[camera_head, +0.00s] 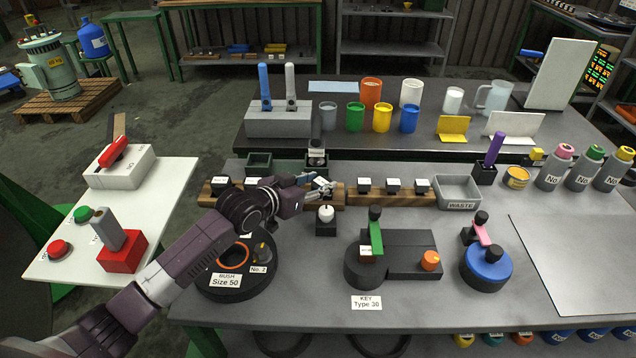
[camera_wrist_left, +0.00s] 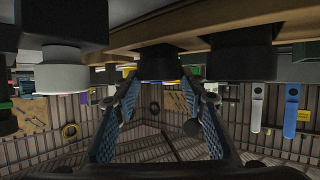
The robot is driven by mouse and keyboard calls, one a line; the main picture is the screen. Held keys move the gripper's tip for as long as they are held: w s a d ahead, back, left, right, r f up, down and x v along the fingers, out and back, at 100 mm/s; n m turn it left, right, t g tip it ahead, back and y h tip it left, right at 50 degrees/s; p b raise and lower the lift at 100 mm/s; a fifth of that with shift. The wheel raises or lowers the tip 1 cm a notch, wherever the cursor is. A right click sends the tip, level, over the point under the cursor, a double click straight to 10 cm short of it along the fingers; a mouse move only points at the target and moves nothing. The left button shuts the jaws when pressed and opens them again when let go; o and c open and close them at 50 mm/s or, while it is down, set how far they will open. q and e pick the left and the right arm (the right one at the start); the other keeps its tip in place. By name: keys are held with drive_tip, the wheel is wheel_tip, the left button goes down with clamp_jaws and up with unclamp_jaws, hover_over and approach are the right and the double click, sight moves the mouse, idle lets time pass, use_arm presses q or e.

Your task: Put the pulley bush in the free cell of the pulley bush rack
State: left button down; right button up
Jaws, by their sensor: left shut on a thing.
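My left gripper (camera_head: 322,188) reaches in from the left over the wooden rack (camera_head: 208,195) at the table's middle. In the left wrist view its blue-padded fingers (camera_wrist_left: 160,85) are shut on a dark round bush (camera_wrist_left: 162,63). That bush is at the rack's wooden bar (camera_wrist_left: 175,30); I cannot tell whether it is seated in a cell. Dark bushes with white labels stand to its left in the rack (camera_head: 221,184). The right-hand wooden rack (camera_head: 392,201) holds three labelled dark pieces. The gripper hides part of the rack, so the free cell is not clear. My right gripper is not in view.
A white-topped post (camera_head: 326,213) stands just in front of the gripper. A dark holder (camera_head: 317,158) stands behind it. The grey waste bin (camera_head: 457,191) is to the right. The round bush fixture (camera_head: 236,285) lies below my left arm, and the key fixture (camera_head: 400,250) is at front centre.

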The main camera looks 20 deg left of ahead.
use_arm(q)
drive_tip(key=c, duration=1.5)
unclamp_jaws()
drive_tip(key=shift+s, duration=0.1)
drive_tip(key=v, duration=1.2)
drive_tip(key=shift+b, duration=0.4)
